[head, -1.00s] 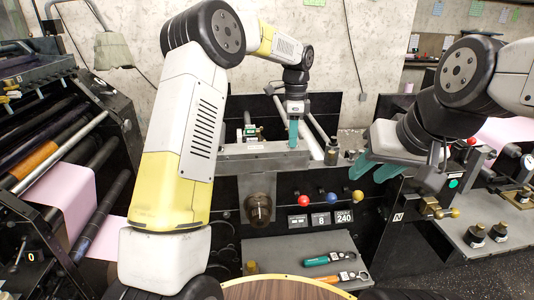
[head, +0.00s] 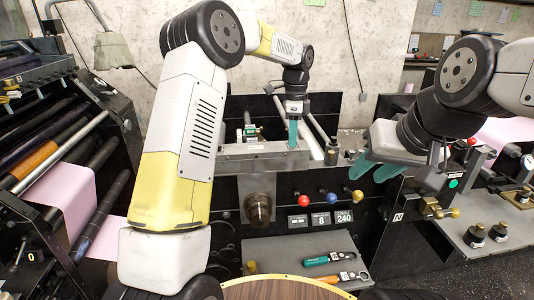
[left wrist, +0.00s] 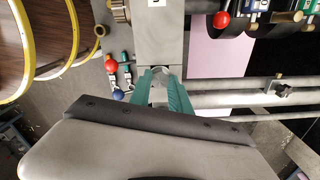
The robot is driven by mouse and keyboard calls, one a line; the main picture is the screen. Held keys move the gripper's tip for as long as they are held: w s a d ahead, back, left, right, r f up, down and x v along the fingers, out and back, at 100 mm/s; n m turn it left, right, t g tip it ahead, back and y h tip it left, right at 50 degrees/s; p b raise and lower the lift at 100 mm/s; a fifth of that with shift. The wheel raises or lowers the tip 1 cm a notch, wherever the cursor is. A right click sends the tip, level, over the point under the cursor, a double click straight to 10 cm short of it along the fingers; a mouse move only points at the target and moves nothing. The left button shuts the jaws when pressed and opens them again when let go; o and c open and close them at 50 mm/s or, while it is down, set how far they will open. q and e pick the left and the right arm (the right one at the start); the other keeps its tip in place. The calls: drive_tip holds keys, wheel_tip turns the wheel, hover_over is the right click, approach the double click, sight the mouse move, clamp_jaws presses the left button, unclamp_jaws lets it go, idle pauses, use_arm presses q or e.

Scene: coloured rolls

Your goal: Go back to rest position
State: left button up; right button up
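My left gripper (head: 293,134) points down at the grey block (head: 240,158) of the machine in the middle of the head view. In the left wrist view its two teal fingers (left wrist: 161,85) stand apart, with grey metal visible between them and no clearly held object. Whether the tips touch the block cannot be told. My right gripper (head: 374,172) hangs at the right of the head view, in front of the machine. Its teal fingers are spread and empty.
Red (head: 303,199), blue (head: 331,198) and yellow (head: 357,197) knobs stick out below the block. A grey shelf (head: 290,250) holds tools. A round wooden table (head: 280,289) is at the bottom. A roller rack with pink sheet (head: 65,190) stands left.

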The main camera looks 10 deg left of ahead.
use_arm(q)
drive_tip(key=o, duration=0.5)
drive_tip(key=shift+c, duration=0.2)
drive_tip(key=shift+s+a+r, duration=0.15)
drive_tip(key=shift+r, duration=0.2)
drive_tip(key=s+a+r+n+t, duration=0.3)
drive_tip(key=s+a+r+n, duration=0.5)
drive_tip(key=s+r, duration=0.45)
drive_tip(key=s+a+f+n+t+h, duration=0.1)
drive_tip(key=s+a+n, duration=0.2)
drive_tip(key=s, duration=0.7)
drive_tip(key=s+a+f+n+t+h, duration=0.1)
drive_tip(key=s+a+f+n+t, duration=0.1)
drive_tip(key=s+n, duration=0.4)
drive_tip(key=shift+s+a+f+n, duration=0.15)
drive_tip(key=shift+s+a+n, duration=0.25)
drive_tip(key=shift+s, duration=1.45)
